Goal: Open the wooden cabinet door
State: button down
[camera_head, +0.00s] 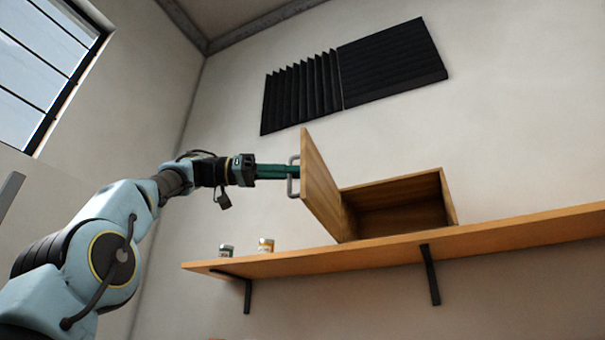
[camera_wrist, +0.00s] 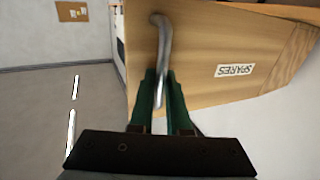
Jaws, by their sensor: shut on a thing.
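The wooden cabinet (camera_head: 400,205) sits on a wall shelf with its front open and its inside showing, empty as far as I can see. Its door (camera_head: 321,187) stands swung out at the left side, well away from the opening. A grey bar handle (camera_head: 291,176) is on the door's outer face. My gripper (camera_head: 296,171) has its green fingers shut on the handle. In the wrist view the fingers (camera_wrist: 162,88) close around the handle (camera_wrist: 163,50), and the door (camera_wrist: 205,55) bears a label reading "SPARES".
The wooden shelf (camera_head: 490,237) runs along the wall on dark brackets. Two small jars (camera_head: 266,245) (camera_head: 226,250) stand at its left end, below my gripper. Black ribbed panels (camera_head: 355,75) hang on the wall above. A window (camera_head: 48,62) is at the upper left.

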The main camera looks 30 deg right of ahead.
jog(key=shift+w+a+r+p, duration=0.1)
jog(key=shift+w+a, duration=0.15)
jog(key=shift+w, duration=0.2)
jog(key=shift+w+a+f+p, duration=0.1)
jog(key=shift+w+a, duration=0.15)
jog(key=shift+w, duration=0.25)
jog(key=shift+w+a+r+p, duration=0.1)
jog(key=shift+w+a, duration=0.15)
jog(key=shift+w, duration=0.2)
jog(key=c, duration=1.2)
grip_release()
jog(key=shift+d, duration=0.1)
jog(key=shift+o, duration=0.2)
jog(key=p+v, duration=0.2)
jog(key=v, duration=0.9)
jog(key=shift+d, duration=0.1)
